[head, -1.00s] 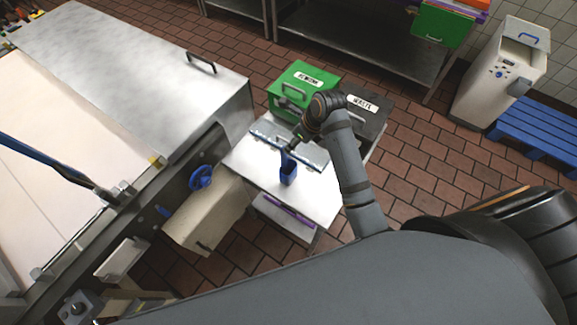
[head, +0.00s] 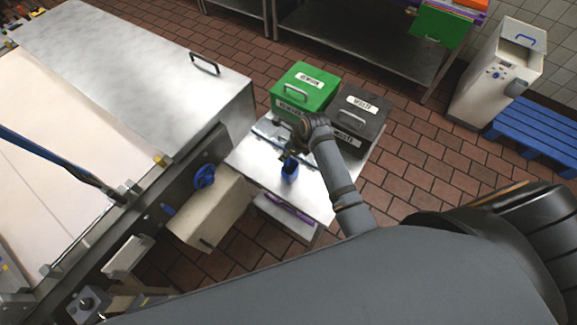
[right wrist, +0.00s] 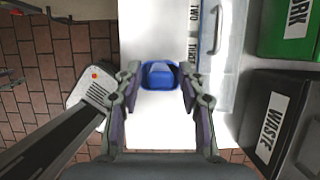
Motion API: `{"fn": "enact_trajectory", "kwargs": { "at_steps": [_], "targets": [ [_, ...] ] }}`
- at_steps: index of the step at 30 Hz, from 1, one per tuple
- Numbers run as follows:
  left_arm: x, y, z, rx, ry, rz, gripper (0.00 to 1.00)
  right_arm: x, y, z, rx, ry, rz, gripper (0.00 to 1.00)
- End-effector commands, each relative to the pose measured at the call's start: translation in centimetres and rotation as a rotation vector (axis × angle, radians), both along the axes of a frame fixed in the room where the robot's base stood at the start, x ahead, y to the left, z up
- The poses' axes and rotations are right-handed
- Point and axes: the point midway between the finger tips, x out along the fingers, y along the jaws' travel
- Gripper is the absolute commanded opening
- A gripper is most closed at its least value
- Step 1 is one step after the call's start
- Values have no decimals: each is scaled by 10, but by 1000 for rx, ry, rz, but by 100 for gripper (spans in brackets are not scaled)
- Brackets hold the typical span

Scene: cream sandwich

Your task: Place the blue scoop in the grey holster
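The blue scoop (head: 290,170) stands on the white-topped table (head: 250,158). In the right wrist view the scoop (right wrist: 160,75) appears between the fingers, with a gap on each side. My right gripper (right wrist: 158,82) is open and faces down toward the scoop; in the head view the gripper (head: 288,153) is partly hidden by its own wrist. I cannot tell its exact height above the scoop. My left gripper is not in view. I cannot identify the grey holster for sure; a pale grey open box (head: 126,257) hangs at the side of the long machine.
A clear lidded tray (right wrist: 213,60) lies beside the scoop. The long steel machine (head: 130,60) and a beige box (head: 208,215) are on the left.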

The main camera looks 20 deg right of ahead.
Motion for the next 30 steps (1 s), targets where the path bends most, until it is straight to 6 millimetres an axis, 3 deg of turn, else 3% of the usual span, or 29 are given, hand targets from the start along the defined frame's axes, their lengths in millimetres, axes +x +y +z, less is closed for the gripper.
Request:
{"fn": "enact_trajectory", "kwargs": {
  "at_steps": [1, 8, 22, 27, 30],
  "targets": [
    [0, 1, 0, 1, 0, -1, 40, 0, 0, 0, 0, 0, 0, 29],
    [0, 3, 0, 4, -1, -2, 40, 0, 0, 0, 0, 0, 0, 0],
    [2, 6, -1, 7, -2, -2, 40, 1, 0, 7, 0, -4, -1, 0],
    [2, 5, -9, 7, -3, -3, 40, -1, -1, 33, 0, -6, -1, 0],
    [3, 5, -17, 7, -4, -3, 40, -23, -8, 57, -2, -7, -1, 0]
  ]
}}
